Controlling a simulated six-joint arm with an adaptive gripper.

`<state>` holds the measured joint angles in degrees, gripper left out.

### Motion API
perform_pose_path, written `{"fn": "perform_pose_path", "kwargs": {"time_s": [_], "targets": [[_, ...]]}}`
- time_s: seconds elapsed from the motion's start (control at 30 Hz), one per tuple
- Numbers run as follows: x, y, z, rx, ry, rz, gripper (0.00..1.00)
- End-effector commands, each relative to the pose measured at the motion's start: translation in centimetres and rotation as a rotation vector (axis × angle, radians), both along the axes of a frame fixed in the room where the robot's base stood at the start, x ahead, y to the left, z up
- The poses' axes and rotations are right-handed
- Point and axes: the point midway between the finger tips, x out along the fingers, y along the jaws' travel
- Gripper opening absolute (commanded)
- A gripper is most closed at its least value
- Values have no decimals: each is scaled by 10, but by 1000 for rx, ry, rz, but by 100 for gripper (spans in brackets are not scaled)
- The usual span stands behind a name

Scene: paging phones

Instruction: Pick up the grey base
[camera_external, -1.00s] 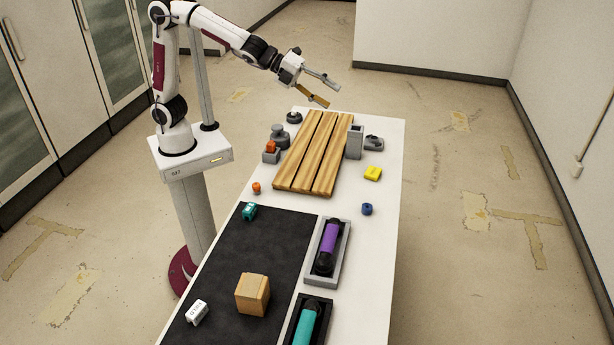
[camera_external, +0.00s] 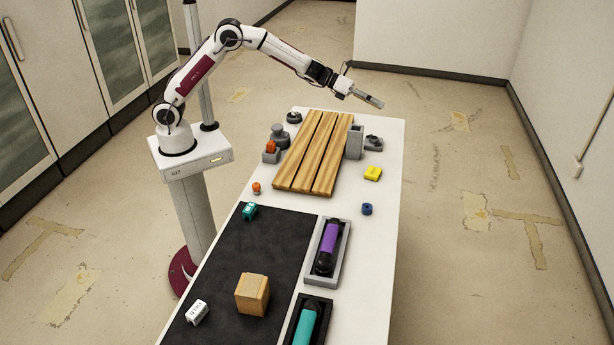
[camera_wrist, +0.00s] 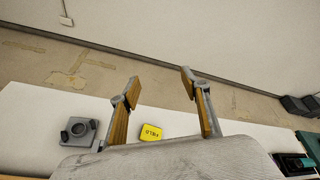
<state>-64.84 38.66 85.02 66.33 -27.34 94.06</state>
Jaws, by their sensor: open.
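A low grey base (camera_external: 374,146) with dark raised parts sits near the far right edge of the white table. In the wrist view, a square grey base (camera_wrist: 75,142) with two dark raised parts lies left of the yellow block; it appears to be the same piece. A tall grey block (camera_external: 353,144) stands just left of it, and another grey base (camera_external: 271,157) holds an orange piece at the far left. My gripper (camera_external: 374,101) is open and empty, above and beyond the low base. Its fingers (camera_wrist: 160,87) show apart in the wrist view.
A slatted wooden board (camera_external: 312,152) fills the far middle of the table. A yellow block (camera_external: 373,173) and a blue ring (camera_external: 367,209) lie right of it. A wooden cube (camera_external: 252,294) sits on the black mat (camera_external: 255,240), beside trays holding purple and teal cylinders.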

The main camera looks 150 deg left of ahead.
Motion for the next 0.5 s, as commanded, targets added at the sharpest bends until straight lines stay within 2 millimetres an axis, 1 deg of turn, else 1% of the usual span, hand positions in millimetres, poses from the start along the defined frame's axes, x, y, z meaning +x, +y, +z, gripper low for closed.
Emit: {"fn": "perform_pose_path", "kwargs": {"time_s": [0.03,0.17,0.2,0.37,0.5], "targets": [[-11,12,-14,23,23,-15,46],[-33,35,-41,94,77,-74,46],[-40,40,-51,114,95,-93,46],[-72,61,-88,194,157,-167,46],[-102,74,-123,260,209,-233,46]]}}
